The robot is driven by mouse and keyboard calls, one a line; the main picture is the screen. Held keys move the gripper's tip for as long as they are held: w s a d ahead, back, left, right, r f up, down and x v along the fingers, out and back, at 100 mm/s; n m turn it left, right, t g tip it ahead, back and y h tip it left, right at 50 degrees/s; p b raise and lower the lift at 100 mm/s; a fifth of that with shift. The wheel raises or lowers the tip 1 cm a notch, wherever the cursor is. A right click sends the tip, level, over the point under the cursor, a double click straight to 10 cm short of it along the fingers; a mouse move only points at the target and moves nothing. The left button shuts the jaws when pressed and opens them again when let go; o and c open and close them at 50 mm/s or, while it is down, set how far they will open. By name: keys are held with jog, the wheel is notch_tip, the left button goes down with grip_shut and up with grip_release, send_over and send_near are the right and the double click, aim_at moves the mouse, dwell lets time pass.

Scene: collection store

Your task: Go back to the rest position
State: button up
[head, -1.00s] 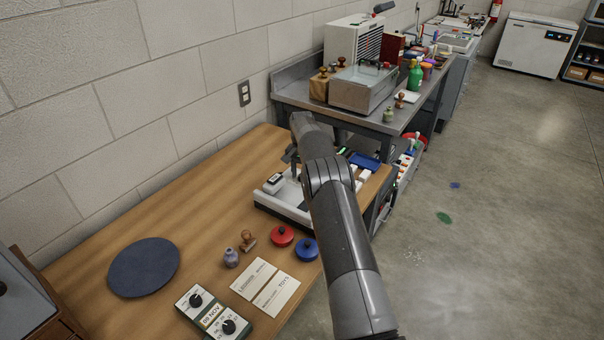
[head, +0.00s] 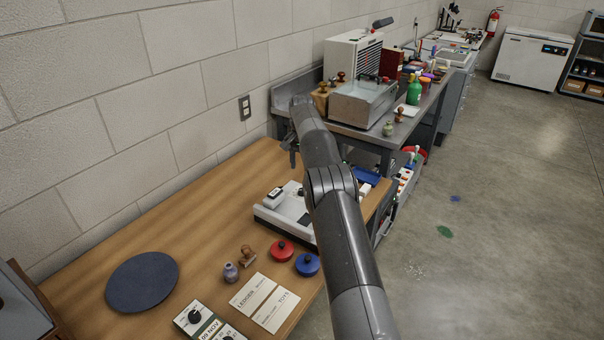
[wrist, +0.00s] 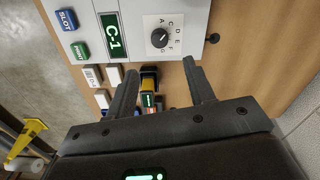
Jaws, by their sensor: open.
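My gripper (wrist: 160,72) is open, with its two dark fingers apart in the wrist view. Nothing is held between them; small objects on the table show through the gap, further off. In the head view my gripper (head: 291,150) is small and partly hidden by my arm, above the far end of the wooden table (head: 205,205). My arm stretches from the lower right across the picture. A grey panel (wrist: 120,10) with a "C-1" display, a dial and buttons shows ahead of the fingers in the wrist view.
A grey-white device (head: 280,215) stands below my arm. A red lidded pot (head: 282,251), a blue one (head: 307,264), stamps, cards and a dark round mat (head: 142,282) lie nearer. A metal bench (head: 400,133) with equipment stands beyond. The floor (head: 480,260) at right is mostly clear.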

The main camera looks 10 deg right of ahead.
jog(key=shift+r, duration=0.2)
jog(key=shift+r, duration=0.1)
